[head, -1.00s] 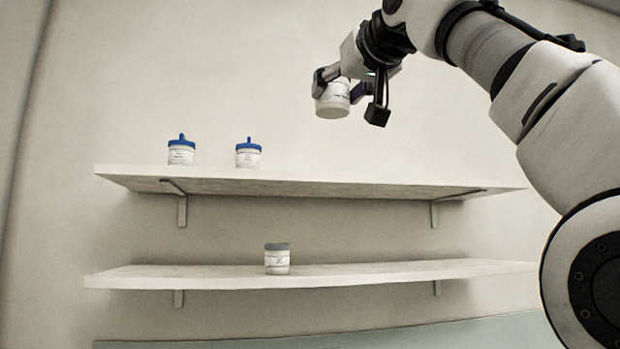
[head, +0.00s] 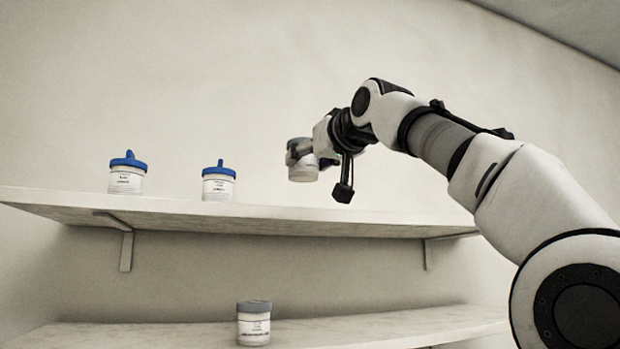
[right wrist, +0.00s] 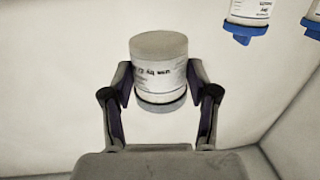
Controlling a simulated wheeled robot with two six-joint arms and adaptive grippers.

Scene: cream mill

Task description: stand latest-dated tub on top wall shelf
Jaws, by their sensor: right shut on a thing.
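My right gripper (head: 312,160) is shut on a white tub (head: 303,174) and holds it in the air above the top wall shelf (head: 270,218), to the right of the blue-lidded tubs. In the right wrist view the held tub (right wrist: 160,68) sits between both fingers (right wrist: 160,90); that view is upside down, and the printed label is too small to read surely. Two tubs with blue knobbed lids, one at left (head: 127,175) and one to its right (head: 219,183), stand upright on the top shelf. A grey-lidded tub (head: 254,323) stands on the lower shelf. My left gripper is not in view.
The lower shelf (head: 390,327) runs below the top one. Brackets (head: 127,250) hold the top shelf from beneath. The top shelf is clear to the right of the second blue-lidded tub. The plain wall (head: 240,80) stands behind.

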